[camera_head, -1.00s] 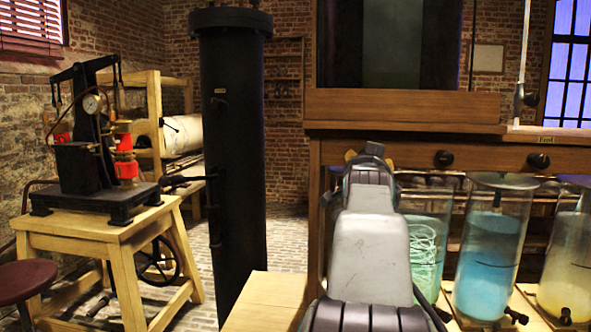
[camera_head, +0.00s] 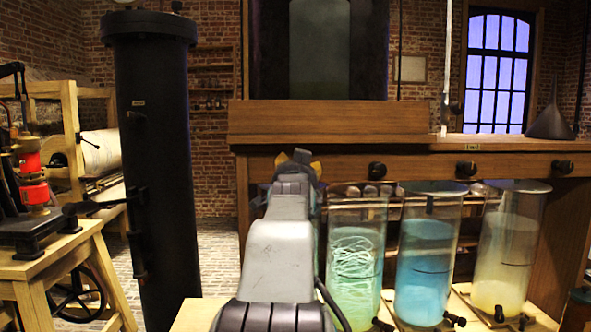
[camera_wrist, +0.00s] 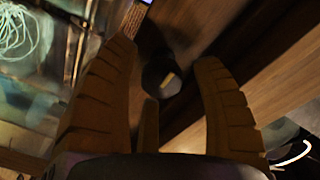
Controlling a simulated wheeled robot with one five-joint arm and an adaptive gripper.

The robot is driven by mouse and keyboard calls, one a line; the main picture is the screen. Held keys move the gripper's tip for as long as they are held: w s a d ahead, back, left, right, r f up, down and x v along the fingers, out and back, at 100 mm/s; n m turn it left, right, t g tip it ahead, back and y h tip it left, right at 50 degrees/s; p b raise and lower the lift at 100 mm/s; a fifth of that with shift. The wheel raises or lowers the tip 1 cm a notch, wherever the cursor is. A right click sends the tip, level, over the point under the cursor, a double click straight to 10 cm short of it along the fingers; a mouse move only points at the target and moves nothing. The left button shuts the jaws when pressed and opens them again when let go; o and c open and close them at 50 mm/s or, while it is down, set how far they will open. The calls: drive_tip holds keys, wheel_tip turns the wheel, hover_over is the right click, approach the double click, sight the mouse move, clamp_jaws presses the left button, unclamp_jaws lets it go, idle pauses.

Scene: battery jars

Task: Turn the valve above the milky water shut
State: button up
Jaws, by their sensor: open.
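Three glass jars stand in a row under a wooden beam. The right jar (camera_head: 507,240) holds pale, cloudy, yellowish liquid, the milkiest-looking. The middle jar (camera_head: 425,262) holds blue liquid, and the left jar (camera_head: 355,262) holds green liquid with white strands. Dark valve knobs sit on the beam: a left valve (camera_head: 377,170), a middle valve (camera_head: 467,170) and a right valve (camera_head: 564,167), the last nearest the pale jar. My gripper (camera_head: 300,157) is open and empty, left of these valves. In the wrist view a dark knob (camera_wrist: 162,78) with a pale mark shows between its spread fingers, apparently untouched.
The wooden beam (camera_head: 420,163) runs behind and above the jars. Small dark taps, one being this tap (camera_head: 456,320), stick out low in front. A black column (camera_head: 157,190) and a wooden stand (camera_head: 60,262) with apparatus are on the left.

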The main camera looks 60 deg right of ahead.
drive_tip(key=shift+d, duration=0.1)
drive_tip(key=shift+r, duration=0.1)
drive_tip(key=c, duration=1.2)
